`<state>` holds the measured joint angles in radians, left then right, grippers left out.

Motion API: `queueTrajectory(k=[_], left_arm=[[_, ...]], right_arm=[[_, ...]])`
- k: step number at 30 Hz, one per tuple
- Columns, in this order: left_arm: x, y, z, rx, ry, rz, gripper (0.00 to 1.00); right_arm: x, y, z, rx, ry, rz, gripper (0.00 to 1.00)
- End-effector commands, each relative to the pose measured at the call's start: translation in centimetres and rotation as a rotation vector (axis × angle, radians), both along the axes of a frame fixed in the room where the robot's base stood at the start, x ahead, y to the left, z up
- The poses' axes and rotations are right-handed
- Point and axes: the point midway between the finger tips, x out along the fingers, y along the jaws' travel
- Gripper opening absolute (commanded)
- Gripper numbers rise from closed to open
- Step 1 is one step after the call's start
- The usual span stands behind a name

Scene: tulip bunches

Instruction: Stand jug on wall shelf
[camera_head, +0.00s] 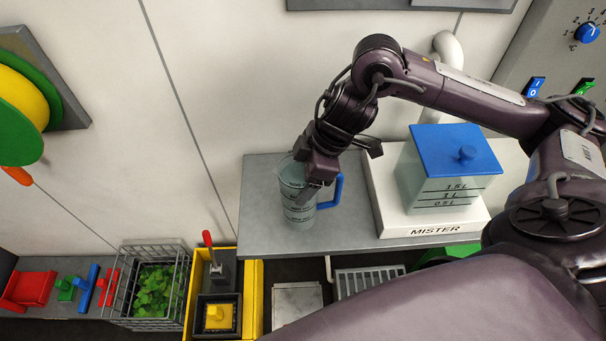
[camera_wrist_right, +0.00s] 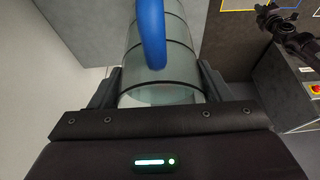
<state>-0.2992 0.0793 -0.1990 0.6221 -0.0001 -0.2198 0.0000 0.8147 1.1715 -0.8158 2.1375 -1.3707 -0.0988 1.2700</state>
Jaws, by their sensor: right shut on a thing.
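The jug (camera_head: 299,211) is clear with dark measuring marks and a blue handle on its right side. It stands upright on or just over the grey wall shelf (camera_head: 262,188), near the shelf's left part; I cannot tell whether its base touches. My right gripper (camera_head: 315,188) reaches down over the jug and is shut on it. In the right wrist view the jug (camera_wrist_right: 165,85) lies between the two fingers of the right gripper (camera_wrist_right: 161,90), with the blue handle in front of it. My left gripper is not in view.
A clear tank (camera_head: 440,190) with a blue lid stands on a white base marked MISTER, right of the jug. Below the shelf are a wire basket (camera_head: 120,285) of green leaves and a yellow tray (camera_head: 255,290). A yellow and green reel (camera_head: 20,110) hangs at the left.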

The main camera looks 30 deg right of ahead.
Motion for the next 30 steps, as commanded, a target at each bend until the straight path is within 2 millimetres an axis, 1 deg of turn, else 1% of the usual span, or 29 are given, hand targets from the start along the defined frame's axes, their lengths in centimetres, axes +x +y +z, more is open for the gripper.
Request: queueTrajectory(k=[6,10,11,15,16,24,28,30], left_arm=[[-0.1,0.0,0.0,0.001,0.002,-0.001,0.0],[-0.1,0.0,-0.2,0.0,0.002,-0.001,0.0],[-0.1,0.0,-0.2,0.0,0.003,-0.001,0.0],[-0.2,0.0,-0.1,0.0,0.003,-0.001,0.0],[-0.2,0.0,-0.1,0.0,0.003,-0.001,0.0],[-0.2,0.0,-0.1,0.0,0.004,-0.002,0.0],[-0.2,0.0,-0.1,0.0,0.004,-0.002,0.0],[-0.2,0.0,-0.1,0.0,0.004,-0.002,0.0]], right_arm=[[0.1,0.0,0.2,0.003,-0.006,-0.001,0.0],[0.1,0.1,-0.2,0.003,-0.005,0.0,0.0],[0.0,0.0,-0.3,0.0,-0.001,0.0,0.73],[0.0,0.0,-0.3,0.0,-0.001,0.0,0.91],[0.0,0.0,-0.3,0.0,-0.001,0.0,0.93],[0.0,0.0,-0.1,0.001,-0.002,0.001,0.93],[0.0,-0.3,0.8,0.0,-0.004,0.001,0.93],[-0.1,-0.6,1.8,0.0,-0.006,0.001,0.93]])
